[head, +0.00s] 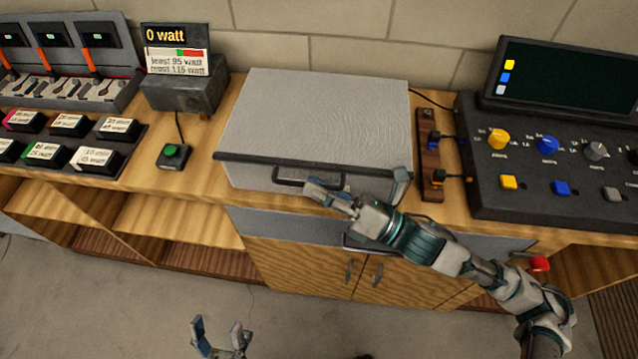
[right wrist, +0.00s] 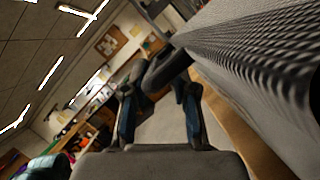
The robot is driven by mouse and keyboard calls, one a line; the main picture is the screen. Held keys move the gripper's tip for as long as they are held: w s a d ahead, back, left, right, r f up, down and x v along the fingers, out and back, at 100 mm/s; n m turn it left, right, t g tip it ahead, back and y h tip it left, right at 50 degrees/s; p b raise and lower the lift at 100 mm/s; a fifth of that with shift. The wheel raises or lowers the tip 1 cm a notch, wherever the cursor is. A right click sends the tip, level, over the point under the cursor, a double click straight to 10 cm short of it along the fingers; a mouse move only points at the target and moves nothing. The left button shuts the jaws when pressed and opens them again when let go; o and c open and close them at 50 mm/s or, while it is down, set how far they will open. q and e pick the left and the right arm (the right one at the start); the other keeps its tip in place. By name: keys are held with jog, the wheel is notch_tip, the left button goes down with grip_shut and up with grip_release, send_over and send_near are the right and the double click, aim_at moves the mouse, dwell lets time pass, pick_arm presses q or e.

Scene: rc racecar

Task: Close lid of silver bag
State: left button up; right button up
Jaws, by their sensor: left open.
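The silver bag (head: 315,110) is a boxy silver case on the wooden counter, with a dark strip along its lid's front edge and a black handle (head: 290,181) on its front. Its lid lies flat and looks down; I see no clear gap. My right gripper (head: 362,190) is at the front right of the case, fingers spread, partly hiding its front. In the right wrist view, a dark bar (right wrist: 165,68) passes by the spread fingers and the textured silver surface (right wrist: 265,50) is close on the right; contact is unclear. My left gripper (head: 220,338) is open and empty, low in front of the counter.
A control panel with a screen (head: 560,75) stands on the right, beside a power strip (head: 430,155). On the left are a "0 watt" display box (head: 185,90), a green button (head: 172,156), labelled blocks (head: 66,124) and a charger rack (head: 65,55). Open floor lies in front.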

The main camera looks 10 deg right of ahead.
jog(key=shift+d+r, duration=0.1)
jog(key=v, duration=1.2)
jog(key=shift+f, duration=0.2)
jog(key=shift+w, duration=0.1)
dwell(0.3)
